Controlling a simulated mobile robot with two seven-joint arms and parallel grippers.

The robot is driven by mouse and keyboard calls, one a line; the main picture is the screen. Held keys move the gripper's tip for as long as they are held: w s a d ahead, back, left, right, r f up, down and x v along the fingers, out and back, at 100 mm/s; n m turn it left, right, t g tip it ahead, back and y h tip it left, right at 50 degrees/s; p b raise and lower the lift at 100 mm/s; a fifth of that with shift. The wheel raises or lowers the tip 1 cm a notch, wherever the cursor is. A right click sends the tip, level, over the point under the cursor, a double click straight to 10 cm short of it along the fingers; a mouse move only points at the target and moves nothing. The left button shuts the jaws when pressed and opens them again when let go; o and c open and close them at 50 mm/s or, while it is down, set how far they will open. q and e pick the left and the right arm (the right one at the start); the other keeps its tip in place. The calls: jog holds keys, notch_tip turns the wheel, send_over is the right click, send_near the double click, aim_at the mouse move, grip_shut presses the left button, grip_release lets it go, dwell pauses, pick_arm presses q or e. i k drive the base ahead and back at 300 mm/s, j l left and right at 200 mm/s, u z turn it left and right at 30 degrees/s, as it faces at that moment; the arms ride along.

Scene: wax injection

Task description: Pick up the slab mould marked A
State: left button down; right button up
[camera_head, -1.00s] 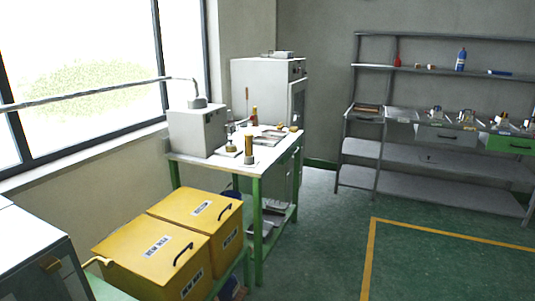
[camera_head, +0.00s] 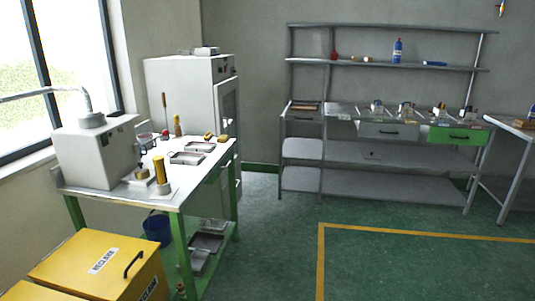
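Shallow grey metal trays that may be slab moulds (camera_head: 187,158) lie on the white-topped bench (camera_head: 185,193) at the left; another (camera_head: 201,147) lies just behind. More grey tray-like pieces (camera_head: 207,242) sit low under the bench. No letter A is readable on any of them at this distance, so I cannot tell which is the marked one. Neither of my grippers shows in the view.
A grey box machine (camera_head: 97,152) with a pipe stands on the bench. Yellow bins (camera_head: 140,268) stand in front of it, and a blue bucket (camera_head: 157,229) beneath. A grey shelf unit (camera_head: 375,155) stands at the back wall. The green floor (camera_head: 420,268) at right is clear.

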aim_at(188, 157)
jog(key=i, duration=0.7)
jog(key=i+l, duration=0.1)
jog(key=i, duration=0.6)
jog(key=i+u, duration=0.3)
jog(key=u, duration=0.15)
jog(key=i+l+u, duration=0.2)
jog(key=u, duration=0.2)
jog(key=i+l+u, duration=0.2)
jog(key=u, duration=0.25)
jog(key=i+l+u, duration=0.4)
jog(key=l+u, duration=0.3)
jog(key=u, duration=0.15)
